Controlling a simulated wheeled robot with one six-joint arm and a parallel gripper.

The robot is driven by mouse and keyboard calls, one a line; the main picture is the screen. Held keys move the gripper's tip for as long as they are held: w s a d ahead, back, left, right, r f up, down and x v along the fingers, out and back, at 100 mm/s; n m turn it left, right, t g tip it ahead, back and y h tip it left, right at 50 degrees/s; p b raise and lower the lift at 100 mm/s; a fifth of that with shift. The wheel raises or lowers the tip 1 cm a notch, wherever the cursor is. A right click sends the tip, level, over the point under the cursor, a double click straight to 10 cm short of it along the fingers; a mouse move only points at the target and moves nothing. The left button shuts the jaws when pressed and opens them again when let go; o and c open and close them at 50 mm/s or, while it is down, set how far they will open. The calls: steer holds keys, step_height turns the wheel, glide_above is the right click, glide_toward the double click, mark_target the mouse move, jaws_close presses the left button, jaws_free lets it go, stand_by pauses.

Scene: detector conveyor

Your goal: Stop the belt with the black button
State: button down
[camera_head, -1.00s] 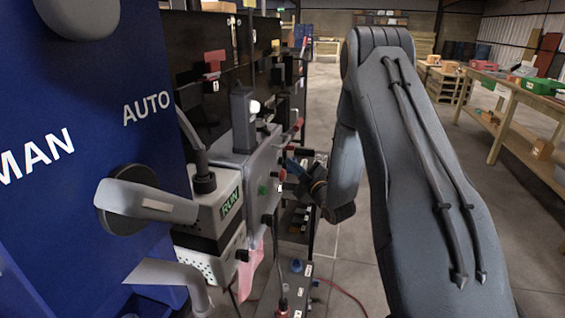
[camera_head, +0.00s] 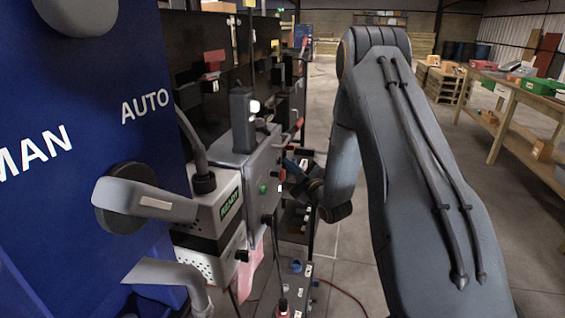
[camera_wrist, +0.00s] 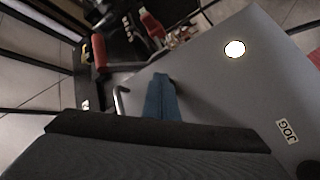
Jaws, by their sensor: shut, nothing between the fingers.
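My gripper (camera_head: 291,165) is shut and empty, beside the right side of the grey control box (camera_head: 236,160). In the wrist view its blue fingers (camera_wrist: 161,92) point at the box's grey face, with their tips at or very near it. A small dark shape just beyond the tips may be the black button, but the fingers partly cover it and I cannot tell. Contact is also unclear. A dark round knob (camera_wrist: 309,168) shows at the lower right near a JOG label (camera_wrist: 287,131). The small green display (camera_head: 230,202) on the pale box reads READY.
A blue panel (camera_head: 60,230) with a MAN/AUTO selector (camera_head: 140,200) fills the left. A green button (camera_head: 263,188) is on the grey box. A red-handled part (camera_wrist: 99,52) and a bent metal handle (camera_wrist: 119,98) lie near the fingers. Open floor and a workbench (camera_head: 520,95) are to the right.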

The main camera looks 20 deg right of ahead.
steer(key=shift+s+d, duration=0.5)
steer(key=shift+d, duration=0.2)
steer(key=s+d, duration=0.2)
steer(key=d, duration=0.2)
steer(key=shift+s+d+p, duration=0.1)
steer(key=shift+s+p, duration=0.3)
stand_by(0.8)
